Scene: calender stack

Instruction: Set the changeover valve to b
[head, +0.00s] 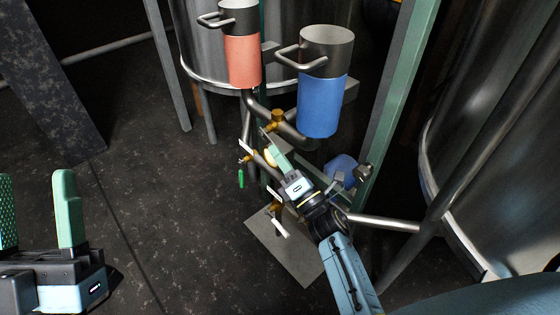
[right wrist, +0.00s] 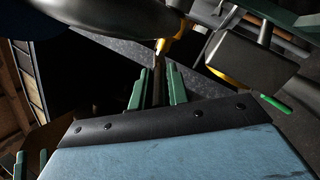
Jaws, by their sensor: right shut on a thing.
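A brass valve body (head: 277,120) sits on the dark pipework between the red canister (head: 242,60) and the blue canister (head: 321,104). My right gripper (head: 270,140) reaches up to just below this brass body. In the right wrist view its two green fingers (right wrist: 158,88) are shut on a dark, narrow lever (right wrist: 158,72), which leads up to a brass part (right wrist: 170,47). The lever is mostly hidden by the gripper in the head view. No position letter is readable. My left gripper (head: 36,185) is open and empty over the floor at the lower left.
Lower brass fittings with white tags (head: 280,226) and a green handle (head: 241,178) hang near my right gripper. A green post (head: 392,95) and steel tanks (head: 500,130) stand close on the right.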

